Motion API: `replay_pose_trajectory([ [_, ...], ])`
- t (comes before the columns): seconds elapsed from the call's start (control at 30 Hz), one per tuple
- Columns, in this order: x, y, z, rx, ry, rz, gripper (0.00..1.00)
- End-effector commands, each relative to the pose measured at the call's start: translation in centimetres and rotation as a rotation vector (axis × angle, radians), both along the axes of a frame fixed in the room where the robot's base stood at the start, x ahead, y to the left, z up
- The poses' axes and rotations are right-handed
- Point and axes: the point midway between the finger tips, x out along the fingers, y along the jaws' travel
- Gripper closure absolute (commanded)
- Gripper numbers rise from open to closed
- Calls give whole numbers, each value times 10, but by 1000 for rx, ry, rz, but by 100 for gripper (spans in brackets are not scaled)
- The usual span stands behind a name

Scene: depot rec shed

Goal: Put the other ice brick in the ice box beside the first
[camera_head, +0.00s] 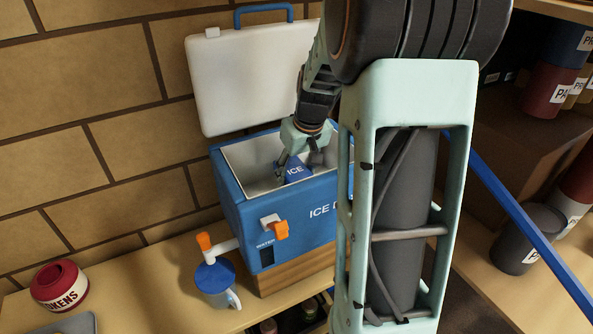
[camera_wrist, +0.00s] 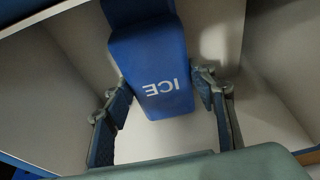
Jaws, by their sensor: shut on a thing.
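The blue ice box (camera_head: 300,240) stands open, its white lid (camera_head: 250,75) tipped back against the wall. My gripper (camera_head: 298,163) reaches down into its mouth and is shut on a blue ice brick (camera_head: 295,172) marked ICE. In the wrist view the brick (camera_wrist: 152,75) sits between the two fingers (camera_wrist: 162,105), inside the white-walled box (camera_wrist: 220,35). Another blue surface (camera_wrist: 138,10) shows just beyond the brick at the top edge; I cannot tell whether it is the first brick. Whether the held brick touches the floor is unclear.
An orange-handled tap (camera_head: 275,228) is on the box front. A blue-lidded jug (camera_head: 215,278) stands before it. A red tokens pot (camera_head: 60,286) is at the left of the bench. A dark cup (camera_head: 528,238) and several tins stand at right, behind a blue bar (camera_head: 530,230).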

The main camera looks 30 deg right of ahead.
Motion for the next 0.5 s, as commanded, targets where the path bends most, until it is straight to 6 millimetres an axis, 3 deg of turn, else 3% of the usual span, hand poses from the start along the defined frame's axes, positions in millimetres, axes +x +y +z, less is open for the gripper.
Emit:
replay_pose_trajectory([
  [0.07, 0, 0, -3, -1, -2, 0, 83],
  [0.1, 0, 0, -3, 0, 0, 0, 45],
  [0.2, 0, 0, -2, 0, 0, 0, 34],
  [0.5, 0, 0, -2, 0, 0, 0, 31],
])
